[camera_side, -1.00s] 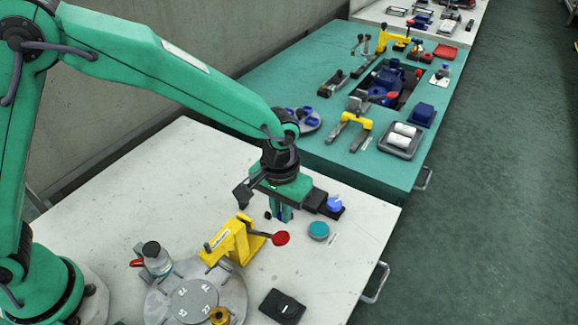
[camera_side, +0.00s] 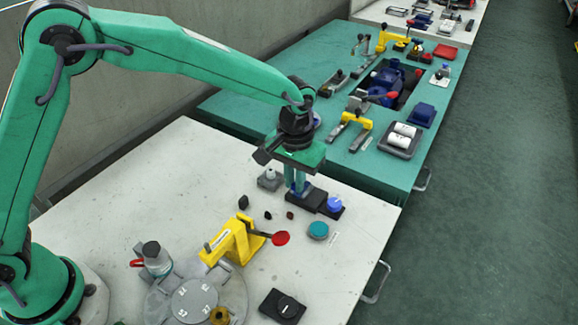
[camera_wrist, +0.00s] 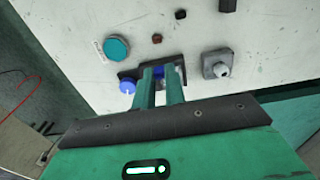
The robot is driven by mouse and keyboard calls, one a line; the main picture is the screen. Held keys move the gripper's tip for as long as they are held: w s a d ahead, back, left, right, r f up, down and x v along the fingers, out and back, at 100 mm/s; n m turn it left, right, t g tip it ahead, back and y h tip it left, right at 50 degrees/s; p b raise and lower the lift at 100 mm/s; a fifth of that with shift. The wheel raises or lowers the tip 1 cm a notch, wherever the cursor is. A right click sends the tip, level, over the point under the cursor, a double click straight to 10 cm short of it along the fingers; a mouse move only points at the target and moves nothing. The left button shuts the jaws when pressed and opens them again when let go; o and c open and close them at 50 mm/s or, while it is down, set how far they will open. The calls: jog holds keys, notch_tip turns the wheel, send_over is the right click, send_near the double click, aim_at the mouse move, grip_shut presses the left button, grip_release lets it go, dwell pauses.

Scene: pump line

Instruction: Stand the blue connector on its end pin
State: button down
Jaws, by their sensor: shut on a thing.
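My gripper (camera_side: 298,188) is shut on the blue connector (camera_wrist: 158,71), which shows as a small blue patch between the two green fingers in the wrist view (camera_wrist: 158,80). Most of the connector is hidden by the fingers. In the side view the fingertips point down at the left part of a black base (camera_side: 305,201). I cannot tell whether the connector touches the base. The base also shows in the wrist view (camera_wrist: 130,75), partly behind the fingers. I cannot make out a pin.
A blue round knob (camera_side: 334,202) is at the base's right end. A grey block with a nozzle (camera_side: 269,179) stands to the left. Small dark pieces (camera_side: 267,215), a teal disc (camera_side: 318,230) and a yellow clamp with a red pad (camera_side: 236,239) are nearer.

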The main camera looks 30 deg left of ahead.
jog(key=shift+w+a+r, duration=0.15)
jog(key=shift+w, duration=0.35)
jog(key=shift+w+a+r, duration=0.2)
jog(key=shift+w, duration=0.3)
jog(key=shift+w+a+r, duration=0.15)
jog(key=shift+w, duration=0.35)
jog(key=shift+f, duration=0.15)
jog(key=shift+f, duration=2.3)
jog(key=shift+f, duration=0.2)
jog(key=c, duration=1.4)
grip_release()
jog(key=shift+o, duration=0.2)
jog(key=shift+r, duration=0.1)
